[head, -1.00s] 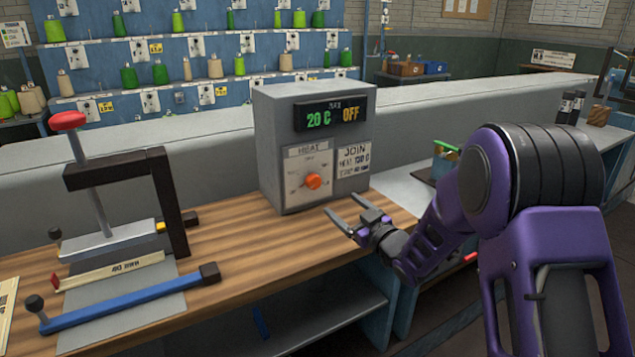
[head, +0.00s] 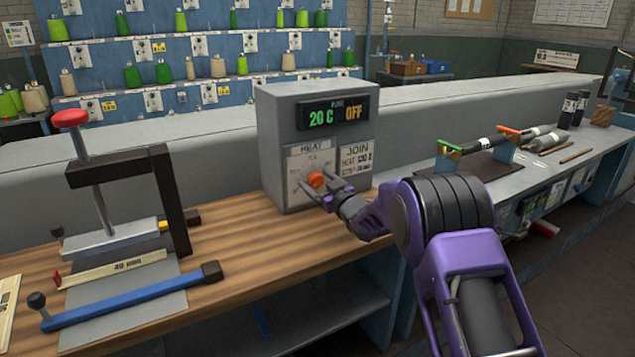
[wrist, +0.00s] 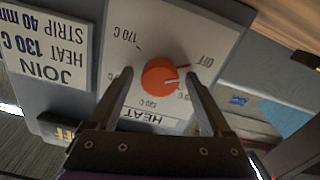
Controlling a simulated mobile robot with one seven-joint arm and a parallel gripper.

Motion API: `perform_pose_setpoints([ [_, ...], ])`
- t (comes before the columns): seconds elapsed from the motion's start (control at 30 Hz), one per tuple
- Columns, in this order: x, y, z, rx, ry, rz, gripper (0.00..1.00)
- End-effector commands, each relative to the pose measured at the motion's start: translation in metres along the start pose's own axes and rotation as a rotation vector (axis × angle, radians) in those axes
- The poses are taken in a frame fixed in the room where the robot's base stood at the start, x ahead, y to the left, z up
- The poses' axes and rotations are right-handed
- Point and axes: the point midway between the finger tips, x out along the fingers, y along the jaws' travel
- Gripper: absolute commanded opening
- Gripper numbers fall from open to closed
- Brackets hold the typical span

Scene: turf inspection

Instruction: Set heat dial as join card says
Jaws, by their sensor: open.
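The orange heat dial (head: 316,180) sits on the front of a grey heater box (head: 285,110), whose display (head: 336,114) reads 20 C and OFF. My gripper (wrist: 160,74) is open, one finger on each side of the dial. Gaps show between fingers and dial; its depth to the panel is unclear.
A press with a red knob (head: 70,118) and a blue bar (head: 130,297) stand on the wooden bench at left. A grey wall (head: 215,155) runs behind the box. A rack with a dark roller (head: 480,143) stands at right.

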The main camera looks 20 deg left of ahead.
Motion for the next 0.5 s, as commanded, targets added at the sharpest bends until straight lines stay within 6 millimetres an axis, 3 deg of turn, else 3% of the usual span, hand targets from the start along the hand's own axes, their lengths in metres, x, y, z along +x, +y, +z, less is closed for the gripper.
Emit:
perform_pose_setpoints([
  [0.27, 0.0007, 0.0002, -0.0004, 0.0, 0.001, 0.0, 0.82],
  [0.5, 0.0005, 0.0002, -0.0005, -0.001, 0.001, 0.0, 0.39],
])
